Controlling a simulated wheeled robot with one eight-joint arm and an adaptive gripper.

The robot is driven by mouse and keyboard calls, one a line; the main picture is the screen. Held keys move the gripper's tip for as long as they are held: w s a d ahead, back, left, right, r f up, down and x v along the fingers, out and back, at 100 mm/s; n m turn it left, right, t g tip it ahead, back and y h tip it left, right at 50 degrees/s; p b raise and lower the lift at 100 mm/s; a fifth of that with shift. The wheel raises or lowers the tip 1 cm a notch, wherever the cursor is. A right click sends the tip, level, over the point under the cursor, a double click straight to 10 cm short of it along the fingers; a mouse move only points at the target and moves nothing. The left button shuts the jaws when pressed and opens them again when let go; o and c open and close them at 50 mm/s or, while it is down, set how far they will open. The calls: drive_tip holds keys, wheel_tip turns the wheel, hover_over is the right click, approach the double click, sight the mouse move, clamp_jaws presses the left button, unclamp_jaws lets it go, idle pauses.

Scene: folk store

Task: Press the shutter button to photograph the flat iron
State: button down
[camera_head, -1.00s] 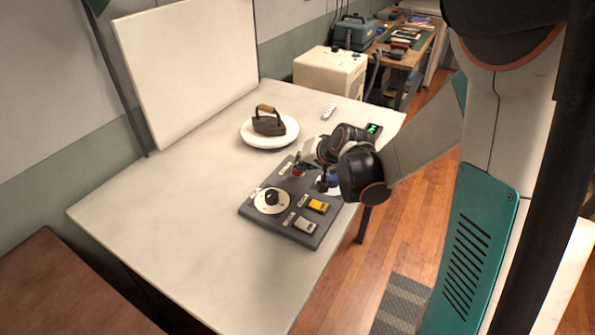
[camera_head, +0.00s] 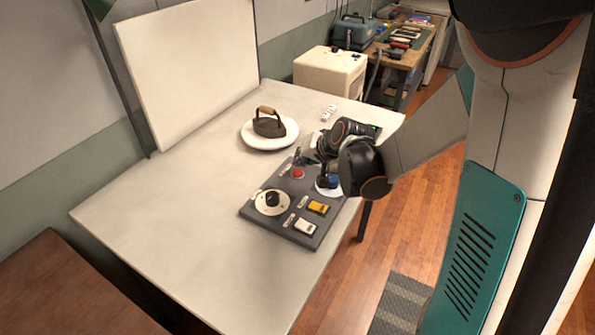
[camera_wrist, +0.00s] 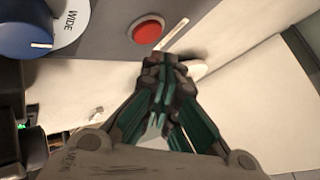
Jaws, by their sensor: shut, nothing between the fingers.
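The flat iron (camera_head: 268,122), dark with a brown wooden handle, stands on a round white plate (camera_head: 284,143) on the white table. The grey control panel (camera_head: 262,230) lies nearer the front edge. A round red button (camera_head: 298,173) sits on its far part, and it shows whole in the wrist view (camera_wrist: 148,28). I take it for the shutter button; its label is not readable. My gripper (camera_wrist: 168,64) is shut and empty, its fingertips beside the red button and apart from it in the wrist picture. In the head view my wrist partly hides the gripper.
The panel also has a blue knob (camera_head: 333,182) marked WIDE in the wrist view, a black dial (camera_head: 272,199), a yellow switch (camera_head: 318,207) and a white switch (camera_head: 305,227). A white backdrop board (camera_head: 190,70) stands behind. The table's left side is clear.

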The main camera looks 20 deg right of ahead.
sight(301, 172)
drive_tip(key=shift+r+p, duration=1.35)
drive_tip(key=shift+r, duration=0.8)
drive_tip(key=shift+s+r, duration=0.15)
drive_tip(key=s+r+n+h, duration=0.1)
drive_tip(key=s+r, duration=0.2)
drive_tip(key=s, duration=0.6)
drive_tip(key=s+a+r+n+g+h, duration=0.1)
drive_tip(key=s+r+n, duration=0.1)
drive_tip(key=s, duration=0.6)
drive_tip(key=s+a+r+n, duration=0.1)
drive_tip(key=s+r, duration=0.3)
drive_tip(key=s, duration=0.5)
drive_tip(key=shift+s+a+r+n+g+h, duration=0.3)
drive_tip(key=shift+n+g+h, duration=0.1)
drive_tip(key=shift+n, duration=0.3)
